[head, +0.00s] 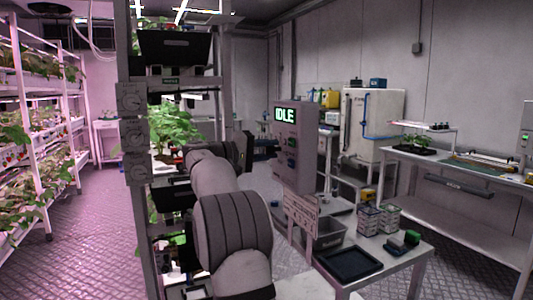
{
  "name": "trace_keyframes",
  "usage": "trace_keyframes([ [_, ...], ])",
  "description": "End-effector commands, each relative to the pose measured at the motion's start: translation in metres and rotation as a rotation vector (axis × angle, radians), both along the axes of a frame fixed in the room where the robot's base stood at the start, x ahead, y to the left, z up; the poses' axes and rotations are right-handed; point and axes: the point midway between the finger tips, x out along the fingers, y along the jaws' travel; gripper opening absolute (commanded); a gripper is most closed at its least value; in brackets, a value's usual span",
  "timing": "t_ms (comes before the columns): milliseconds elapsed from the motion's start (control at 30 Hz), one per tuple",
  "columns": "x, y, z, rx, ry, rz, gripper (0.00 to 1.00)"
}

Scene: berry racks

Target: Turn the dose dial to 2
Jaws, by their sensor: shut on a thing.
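A grey console (305,150) stands right of the middle. My arm reaches forward from the bottom middle, between the post and the console.
A pale panel (302,213) is below the console. Plant shelves (35,150) line the left; a workbench (460,168) is at the right. The left aisle floor is clear.

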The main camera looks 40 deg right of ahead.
Motion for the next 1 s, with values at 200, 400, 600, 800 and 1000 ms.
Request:
trace_keyframes([
  [200, 0.0, 0.0, 0.004, -0.006, -0.004, 0.004, 0.05],
  [400, 0.0, 0.0, 0.003, -0.005, -0.003, 0.003, 0.36],
  [600, 0.0, -0.001, 0.002, -0.003, 0.0, 0.002, 0.49],
  [800, 0.0, 0.0, 0.001, -0.001, 0.0, 0.001, 0.49],
  [1000, 0.006, 0.021, 0.001, -0.001, 0.0, 0.004, 0.49],
])
